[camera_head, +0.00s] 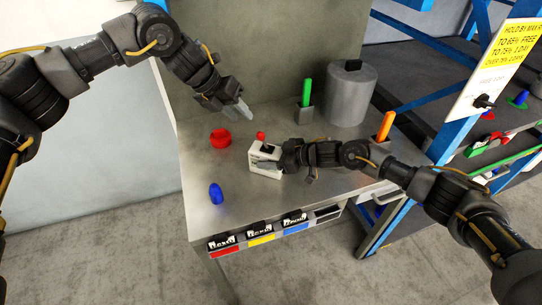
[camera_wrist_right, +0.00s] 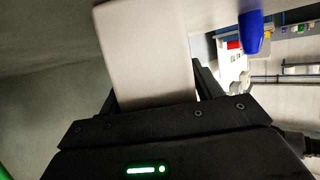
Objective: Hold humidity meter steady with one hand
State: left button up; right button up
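The humidity meter, which I take to be the white box (camera_head: 264,158), stands on the grey metal table. It also fills the upper middle of the right wrist view as a pale block (camera_wrist_right: 148,50). My right gripper (camera_head: 283,157) reaches it from the right, and the block sits between its fingers, which are mostly hidden. My left gripper (camera_head: 238,112) hangs above the table behind the meter, empty, its two fingertips slightly apart. A small red piece (camera_head: 260,135) shows at the meter's top; whether it is attached I cannot tell.
A red round piece (camera_head: 220,138) and a blue bobbin (camera_head: 216,193) stand left of the meter. A green stick (camera_head: 307,88), a metal cylinder (camera_head: 352,95) and an orange stick (camera_head: 385,125) stand behind. Labelled bins (camera_head: 258,232) hang at the front edge.

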pick_arm(q)
jog(key=shift+c, duration=0.2)
pick_arm(e)
jog(key=c, duration=0.9)
pick_arm(q)
jog(key=shift+c, duration=1)
jog(key=shift+s+d+f+n, duration=0.1)
jog(key=shift+d+f+n, duration=0.1)
jog(key=shift+d+n, duration=0.2)
jog(key=shift+c, duration=1.4)
jog(key=d+n+h, duration=0.1)
jog(key=n, duration=0.1)
jog(key=d+f+n+h, duration=0.1)
jog(key=n, duration=0.1)
jog(key=d+f+n+h, duration=0.1)
jog(key=n, duration=0.1)
grip_shut()
jog(key=w+a+f+n+t+h, duration=0.2)
jog(key=a+f+n, duration=0.15)
jog(key=n, duration=0.75)
jog(key=w+a+f+n+t+h, duration=0.1)
jog(key=w+a+f+n+t, duration=0.3)
jog(key=n, duration=0.6)
jog(key=shift+g, duration=0.6)
jog(key=shift+s+d+r, duration=0.15)
jog(key=shift+s+d, duration=0.85)
jog(key=shift+d, duration=0.1)
jog(key=shift+s+d+r, duration=0.15)
jog(key=shift+s+d, duration=0.85)
jog(key=shift+d, duration=0.05)
